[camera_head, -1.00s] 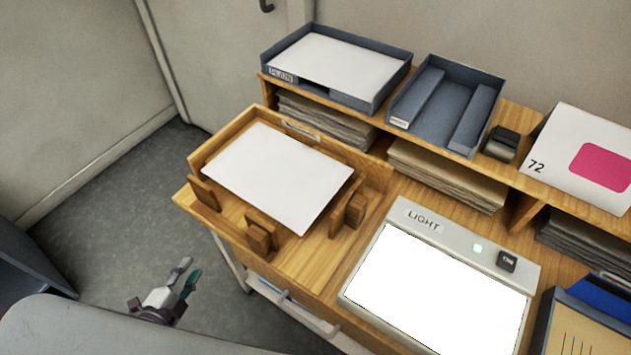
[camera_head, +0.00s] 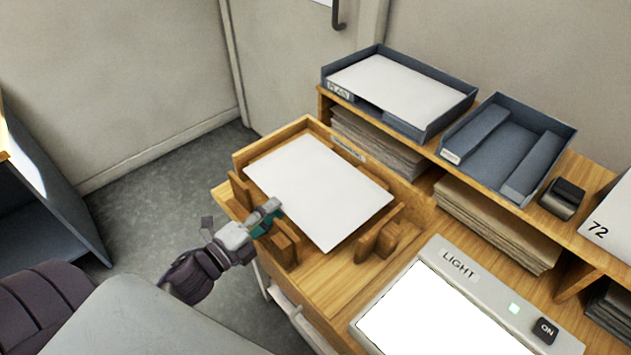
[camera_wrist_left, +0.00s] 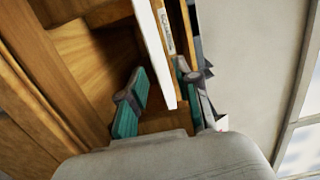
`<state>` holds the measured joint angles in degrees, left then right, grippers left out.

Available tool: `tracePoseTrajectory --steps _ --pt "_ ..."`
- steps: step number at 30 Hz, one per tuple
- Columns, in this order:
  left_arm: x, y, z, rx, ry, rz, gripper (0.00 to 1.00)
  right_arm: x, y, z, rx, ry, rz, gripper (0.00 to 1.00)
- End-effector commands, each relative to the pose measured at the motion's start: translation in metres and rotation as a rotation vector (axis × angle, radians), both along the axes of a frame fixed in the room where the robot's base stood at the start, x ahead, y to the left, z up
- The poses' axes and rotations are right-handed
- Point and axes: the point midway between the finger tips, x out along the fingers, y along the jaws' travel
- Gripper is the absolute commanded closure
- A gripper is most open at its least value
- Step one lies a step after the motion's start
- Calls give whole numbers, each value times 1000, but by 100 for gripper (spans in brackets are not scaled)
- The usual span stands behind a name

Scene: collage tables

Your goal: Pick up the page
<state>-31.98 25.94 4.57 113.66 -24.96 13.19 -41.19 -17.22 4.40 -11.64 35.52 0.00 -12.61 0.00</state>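A white page (camera_head: 318,190) lies flat, raised on wooden blocks (camera_head: 285,248) in a wooden holder (camera_head: 262,150) at the left end of the desk. My left gripper (camera_head: 268,216) is at the near left edge of this page, by the blocks. In the left wrist view, the two teal fingers of the left gripper (camera_wrist_left: 160,98) are apart. The page (camera_wrist_left: 157,45) shows nearly edge-on there, with its edge between the fingers; I cannot tell if either finger touches it. My right gripper is not in view.
A grey tray (camera_head: 352,57) with another white sheet stands on the shelf behind, next to a second grey tray (camera_head: 535,118) with a channel. A lit light panel (camera_head: 425,315) is right of the holder. Open floor (camera_head: 155,215) lies to the left.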

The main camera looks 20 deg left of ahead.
Motion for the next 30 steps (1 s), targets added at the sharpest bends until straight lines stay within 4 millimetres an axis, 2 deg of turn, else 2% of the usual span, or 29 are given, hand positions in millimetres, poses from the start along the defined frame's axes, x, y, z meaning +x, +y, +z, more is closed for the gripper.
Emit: tracePoseTrajectory --steps 9,18,19,24,30 --pt "42 -11 -3 -1 -2 0 68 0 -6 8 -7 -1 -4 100" --pt "48 -13 -5 -1 1 0 68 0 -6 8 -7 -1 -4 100" --pt "48 -13 -5 -1 1 0 69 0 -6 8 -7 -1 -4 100" --pt "48 -13 -5 -1 1 0 98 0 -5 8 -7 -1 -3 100" --pt "48 -13 -5 -1 1 0 100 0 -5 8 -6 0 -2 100"
